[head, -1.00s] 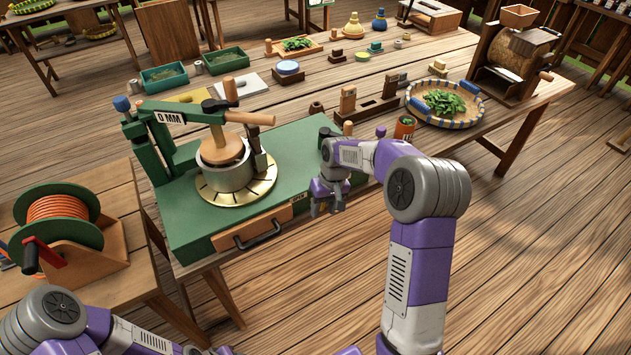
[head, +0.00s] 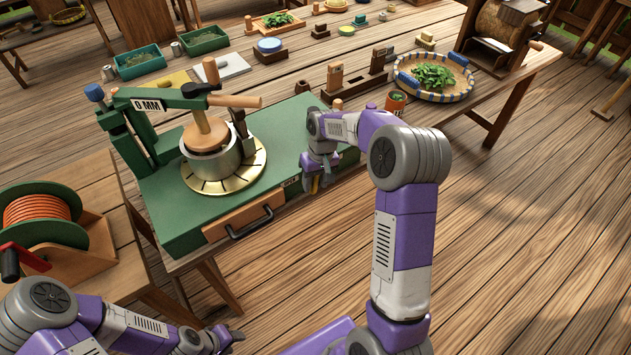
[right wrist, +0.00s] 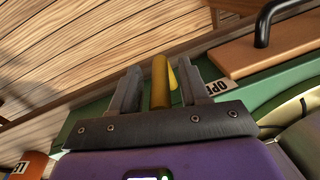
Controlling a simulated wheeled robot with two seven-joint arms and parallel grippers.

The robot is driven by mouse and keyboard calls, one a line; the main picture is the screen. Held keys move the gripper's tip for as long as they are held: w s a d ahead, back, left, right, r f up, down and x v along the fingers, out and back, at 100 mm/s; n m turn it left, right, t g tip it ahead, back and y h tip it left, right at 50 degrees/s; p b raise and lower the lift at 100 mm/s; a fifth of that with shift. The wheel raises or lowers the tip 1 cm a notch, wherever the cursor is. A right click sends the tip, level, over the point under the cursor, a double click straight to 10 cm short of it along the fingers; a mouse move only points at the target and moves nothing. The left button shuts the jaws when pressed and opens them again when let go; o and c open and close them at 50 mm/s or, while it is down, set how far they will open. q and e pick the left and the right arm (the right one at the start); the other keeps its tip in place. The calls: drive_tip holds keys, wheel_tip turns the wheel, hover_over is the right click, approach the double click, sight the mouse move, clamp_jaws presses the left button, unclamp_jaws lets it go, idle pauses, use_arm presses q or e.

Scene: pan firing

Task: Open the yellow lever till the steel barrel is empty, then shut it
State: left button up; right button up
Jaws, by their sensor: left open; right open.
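The steel barrel (head: 210,164) stands on the brass-coloured dial plate (head: 258,172) of the green bench press. A wooden plunger (head: 206,130) sits in its top, so its contents are hidden. My right gripper (head: 314,188) is at the press's front right edge, fingers pointing down. The yellow lever shows as a small tip (head: 315,184) there. In the right wrist view the lever (right wrist: 160,80) stands between the two open fingers (right wrist: 162,90), with gaps on both sides. My left gripper (head: 226,338) is open and empty at the bottom, away from the press.
A wooden drawer (head: 244,214) with a black handle is in the press's front. An OPEN label (right wrist: 218,86) is beside the lever. An orange hose reel (head: 45,225) stands at left.

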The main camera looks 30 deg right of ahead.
clamp_jaws()
use_arm(q)
drive_tip(key=shift+w, duration=0.2)
idle(0.3)
